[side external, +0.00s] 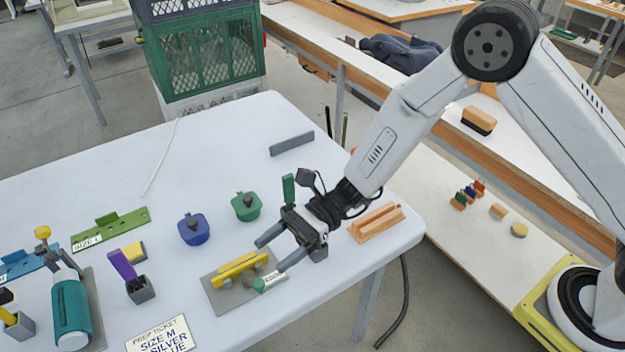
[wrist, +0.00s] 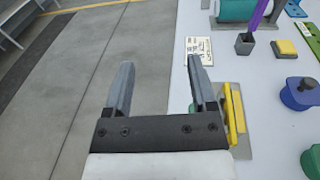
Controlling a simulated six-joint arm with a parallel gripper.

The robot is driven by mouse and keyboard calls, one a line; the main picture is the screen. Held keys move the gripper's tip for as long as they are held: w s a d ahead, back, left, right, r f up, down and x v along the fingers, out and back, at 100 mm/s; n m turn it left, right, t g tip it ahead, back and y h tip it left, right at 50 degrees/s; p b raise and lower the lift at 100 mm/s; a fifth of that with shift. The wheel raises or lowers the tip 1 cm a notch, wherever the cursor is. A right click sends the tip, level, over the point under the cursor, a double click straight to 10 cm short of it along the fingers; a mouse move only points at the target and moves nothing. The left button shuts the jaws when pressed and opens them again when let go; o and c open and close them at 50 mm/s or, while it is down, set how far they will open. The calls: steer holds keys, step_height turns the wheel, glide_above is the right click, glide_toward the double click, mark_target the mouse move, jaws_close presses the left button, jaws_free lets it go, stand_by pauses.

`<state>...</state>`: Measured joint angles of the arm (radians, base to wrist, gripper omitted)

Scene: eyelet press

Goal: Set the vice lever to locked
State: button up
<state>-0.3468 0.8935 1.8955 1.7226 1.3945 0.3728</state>
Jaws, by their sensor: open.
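The vice, with yellow jaws (side external: 236,270) on a grey base plate (side external: 217,292), sits near the table's front edge. A green knob (side external: 259,284), seemingly the end of its lever, shows at the vice's front right; most of the lever is hidden. A small white label lies beside it. My gripper (side external: 272,254) is open and empty, just above and right of the vice. In the wrist view my gripper (wrist: 160,65) has floor between its fingers. The yellow jaws (wrist: 235,108) lie right of the right finger, and a bit of green (wrist: 192,108) shows partly behind that finger.
A blue pot (side external: 194,230) and a green pot (side external: 246,207) stand behind the vice. A wooden block (side external: 378,222) is to the right, a prep ticket (side external: 163,337) in front. A purple-handled tool (side external: 123,266) in a grey holder stands left. The table's middle is clear.

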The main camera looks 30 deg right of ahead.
steer(key=s+a+f+n+g+h, duration=0.1)
steer(key=s+a+n+g+h, duration=0.1)
steer(key=s+n+g+h, duration=0.15)
steer(key=n+t+h, duration=0.6)
steer(key=n+h, duration=0.1)
steer(key=h, duration=0.6)
glide_above(258, 282)
step_height(258, 282, down, 3)
steer(key=shift+r, duration=0.1)
steer(key=shift+f, duration=0.45)
steer(key=shift+f, duration=3.85)
